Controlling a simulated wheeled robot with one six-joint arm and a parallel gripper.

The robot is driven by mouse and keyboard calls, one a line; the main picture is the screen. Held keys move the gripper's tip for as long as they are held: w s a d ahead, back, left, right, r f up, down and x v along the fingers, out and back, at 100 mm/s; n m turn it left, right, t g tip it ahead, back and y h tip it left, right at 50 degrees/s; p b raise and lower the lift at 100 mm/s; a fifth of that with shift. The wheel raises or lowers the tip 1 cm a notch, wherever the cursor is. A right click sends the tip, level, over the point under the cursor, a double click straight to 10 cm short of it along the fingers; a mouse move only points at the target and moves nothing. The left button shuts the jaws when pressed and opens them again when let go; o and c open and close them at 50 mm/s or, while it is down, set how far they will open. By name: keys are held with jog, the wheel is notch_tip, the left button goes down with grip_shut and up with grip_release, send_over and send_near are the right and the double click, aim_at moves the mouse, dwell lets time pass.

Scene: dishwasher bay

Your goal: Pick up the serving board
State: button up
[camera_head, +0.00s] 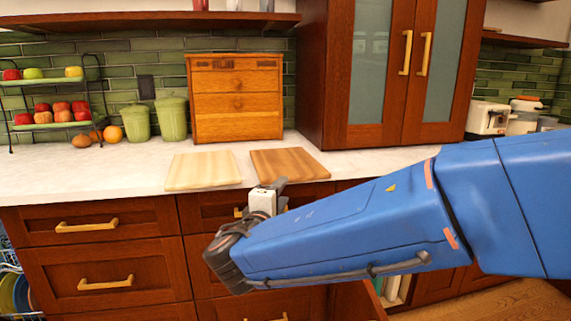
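Two flat wooden boards lie side by side near the front edge of the white counter. The left one is a pale board (203,170); the right one is a darker brown board (288,164). I cannot tell which is the serving board. My gripper (279,186) is at the counter's front edge, just in front of the brown board, and overlaps its lower left corner in the picture. I cannot tell whether it touches the board. The fingers are small and partly hidden, so their opening is unclear. My blue arm reaches in from the right.
A wooden drawer box (237,99) stands behind the boards. Green canisters (172,118) and a tiered fruit rack (50,127) are at the left. A tall glass-door cabinet (375,75) stands behind at the right. Counter left of the pale board is clear.

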aim_at(293, 173)
jog(key=w, duration=0.2)
jog(key=w+d, duration=0.1)
jog(key=w, duration=0.5)
jog(key=shift+d, duration=0.3)
jog(key=shift+w+d+f, duration=0.15)
jog(key=shift+w+d, duration=0.05)
jog(key=shift+w, duration=1.05)
jog(key=shift+w+d+f, duration=0.1)
jog(key=shift+w+d, duration=0.05)
jog(key=shift+w, duration=1.1)
jog(key=shift+c, duration=0.6)
grip_shut()
